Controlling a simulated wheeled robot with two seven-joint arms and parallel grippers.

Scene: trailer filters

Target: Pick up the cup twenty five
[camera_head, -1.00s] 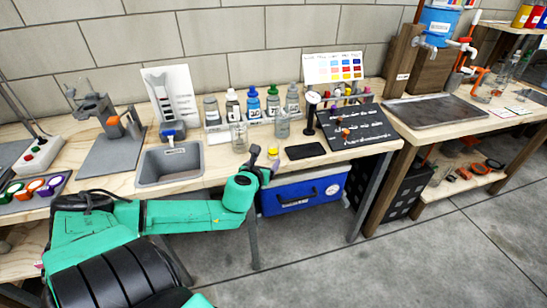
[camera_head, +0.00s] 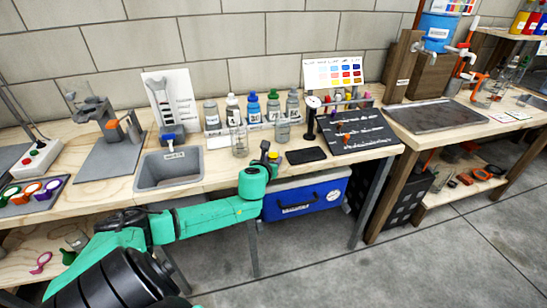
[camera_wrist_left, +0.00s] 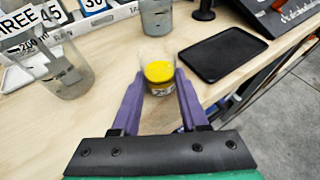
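A small clear cup with a yellow top and a dark, partly readable label (camera_wrist_left: 158,80) stands upright near the bench's front edge in the left wrist view. In the wrist view the purple fingers of my left gripper (camera_wrist_left: 161,84) are apart, one on each side of the cup. I see no clear sign that they press on it. My right gripper is not in view.
A clear beaker (camera_wrist_left: 62,68) stands left of the cup, and a grey-looking jar (camera_wrist_left: 157,16) stands behind it. A black tray (camera_wrist_left: 222,54) lies to the right. A grey sink (camera_head: 168,170) is further left. A blue cooler (camera_head: 306,197) sits below the bench.

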